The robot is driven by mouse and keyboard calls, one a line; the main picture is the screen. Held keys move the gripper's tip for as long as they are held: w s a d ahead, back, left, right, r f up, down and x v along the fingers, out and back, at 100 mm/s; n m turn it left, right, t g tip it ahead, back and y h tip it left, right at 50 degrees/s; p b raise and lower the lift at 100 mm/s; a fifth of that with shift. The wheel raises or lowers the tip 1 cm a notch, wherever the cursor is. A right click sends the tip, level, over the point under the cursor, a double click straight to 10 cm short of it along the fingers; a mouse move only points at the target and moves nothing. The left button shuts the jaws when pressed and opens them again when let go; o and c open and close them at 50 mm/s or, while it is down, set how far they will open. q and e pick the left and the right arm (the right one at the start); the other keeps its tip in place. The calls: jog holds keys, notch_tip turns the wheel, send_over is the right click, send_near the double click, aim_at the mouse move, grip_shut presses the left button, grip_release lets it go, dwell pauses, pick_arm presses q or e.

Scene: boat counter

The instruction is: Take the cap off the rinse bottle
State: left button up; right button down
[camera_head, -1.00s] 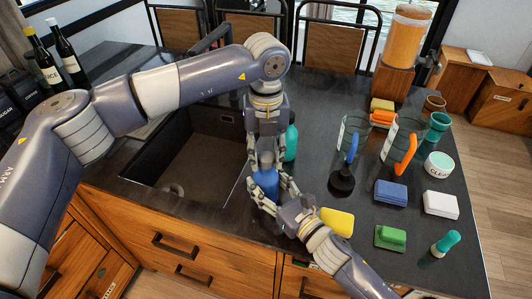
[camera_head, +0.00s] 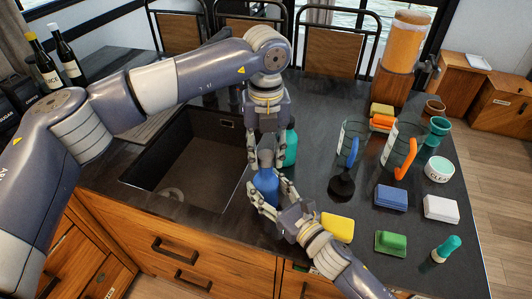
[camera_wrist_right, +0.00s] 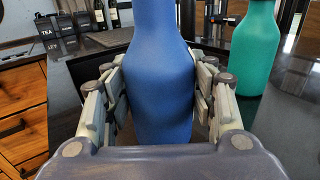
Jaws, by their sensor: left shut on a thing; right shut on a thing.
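The blue bottle (camera_head: 265,184) stands upright at the counter's front, just right of the sink; I take it to be the rinse bottle. My right gripper (camera_head: 268,192) comes from the front right and is shut around its body. The right wrist view shows the blue bottle (camera_wrist_right: 158,80) between the fingers on both sides. My left gripper (camera_head: 266,158) points down from above and is shut at the bottle's top. A greyish piece shows between its fingers, probably the cap, but the fingers hide most of it. The top is outside the right wrist view.
A teal bottle (camera_head: 290,148) stands close behind and right. The sink (camera_head: 185,175) opens at left. To the right are a black plunger-like tool (camera_head: 341,186), a yellow sponge (camera_head: 337,227), a green brush (camera_head: 390,242) and a blue sponge (camera_head: 391,197).

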aim_at(266, 155)
pick_arm(q)
jog(key=shift+r, duration=0.15)
jog(key=shift+r, duration=1.9)
pick_arm(e)
jog(key=c, duration=0.6)
grip_release()
jog(key=v, duration=1.2)
pick_arm(q)
jog(key=shift+f, duration=0.1)
